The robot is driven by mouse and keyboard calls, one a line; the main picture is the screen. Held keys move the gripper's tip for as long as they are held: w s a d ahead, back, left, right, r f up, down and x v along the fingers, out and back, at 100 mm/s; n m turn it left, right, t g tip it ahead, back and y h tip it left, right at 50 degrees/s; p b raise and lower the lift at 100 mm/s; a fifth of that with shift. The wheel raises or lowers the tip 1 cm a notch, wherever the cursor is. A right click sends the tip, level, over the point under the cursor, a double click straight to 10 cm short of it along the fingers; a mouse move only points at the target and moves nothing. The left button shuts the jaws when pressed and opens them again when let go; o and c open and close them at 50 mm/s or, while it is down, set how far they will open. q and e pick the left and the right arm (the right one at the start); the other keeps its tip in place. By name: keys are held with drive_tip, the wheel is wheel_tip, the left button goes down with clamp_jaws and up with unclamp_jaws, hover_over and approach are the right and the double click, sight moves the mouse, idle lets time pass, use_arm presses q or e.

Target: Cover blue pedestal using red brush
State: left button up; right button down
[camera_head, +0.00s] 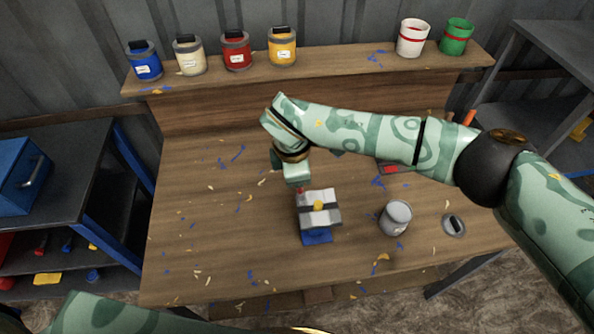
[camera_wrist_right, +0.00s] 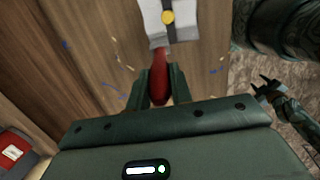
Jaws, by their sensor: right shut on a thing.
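The blue pedestal (camera_head: 317,238) stands on the wooden table; only its lower blue part shows. A grey-white block with a gold knob (camera_head: 320,208) sits above it and hides its top; the block also shows in the right wrist view (camera_wrist_right: 160,32). My right gripper (camera_head: 298,185) is just behind the block in the head view. In the wrist view it is shut on the red brush (camera_wrist_right: 159,80), of which the red handle shows. The handle reaches to the block; its bristles cannot be made out. My left gripper (camera_wrist_right: 268,91) appears small, open and empty, at the right of the wrist view.
A grey can (camera_head: 396,218) and a round lid (camera_head: 454,224) stand right of the pedestal. Blue, cream, red and yellow paint cans (camera_head: 283,46) line the back shelf, with white and green pots (camera_head: 457,36) at its right. The table's left side is clear except for scraps.

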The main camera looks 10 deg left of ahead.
drive_tip(key=shift+f, duration=0.15)
drive_tip(key=shift+s+d+r+p, duration=0.2)
drive_tip(key=shift+s+r+p, duration=0.05)
drive_tip(key=shift+s+p, duration=0.4)
drive_tip(key=shift+f+b, duration=0.25)
drive_tip(key=shift+b, duration=0.5)
drive_tip(key=shift+w+a+b, duration=0.2)
drive_tip(key=shift+w+b, duration=0.4)
drive_tip(key=shift+r, duration=0.1)
